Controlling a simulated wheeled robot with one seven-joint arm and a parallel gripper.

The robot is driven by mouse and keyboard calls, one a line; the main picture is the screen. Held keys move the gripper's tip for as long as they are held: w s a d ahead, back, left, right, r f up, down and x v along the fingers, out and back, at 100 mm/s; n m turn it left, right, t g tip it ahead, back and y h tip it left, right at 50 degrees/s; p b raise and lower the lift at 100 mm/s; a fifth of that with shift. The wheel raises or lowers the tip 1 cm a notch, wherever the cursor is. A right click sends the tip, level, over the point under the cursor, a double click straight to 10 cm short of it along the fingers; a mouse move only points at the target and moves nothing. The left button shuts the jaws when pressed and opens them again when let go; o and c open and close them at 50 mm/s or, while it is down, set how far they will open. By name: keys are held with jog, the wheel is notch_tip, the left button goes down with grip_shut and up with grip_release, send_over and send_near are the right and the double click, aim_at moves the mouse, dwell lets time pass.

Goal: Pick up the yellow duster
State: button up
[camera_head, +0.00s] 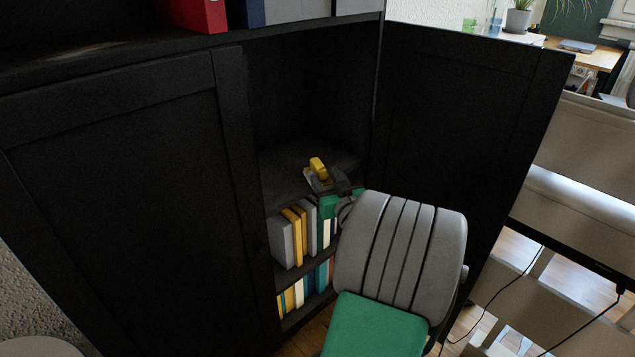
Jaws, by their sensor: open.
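The yellow duster (317,165) is a small yellow thing on the middle shelf of the open dark cabinet. My gripper (320,180) reaches into the compartment from the front right and is open. Its fingers are small and dark in this view, right at the duster. I cannot tell whether they touch it or sit around it. The lower part of the duster is hidden by the gripper.
The dark cabinet's left door (120,190) is shut; its right door (460,110) stands open beside my arm. Books (290,235) fill the shelves below the duster. Red and blue binders (200,12) stand above. The compartment around the duster looks otherwise empty.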

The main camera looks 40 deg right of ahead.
aim_at(314, 162)
jog(key=x, duration=0.3)
jog(key=b+x, duration=0.1)
jog(key=x, duration=0.3)
jog(key=shift+w+a, duration=0.2)
jog(key=shift+w, duration=0.05)
jog(key=shift+r, duration=0.1)
grip_shut()
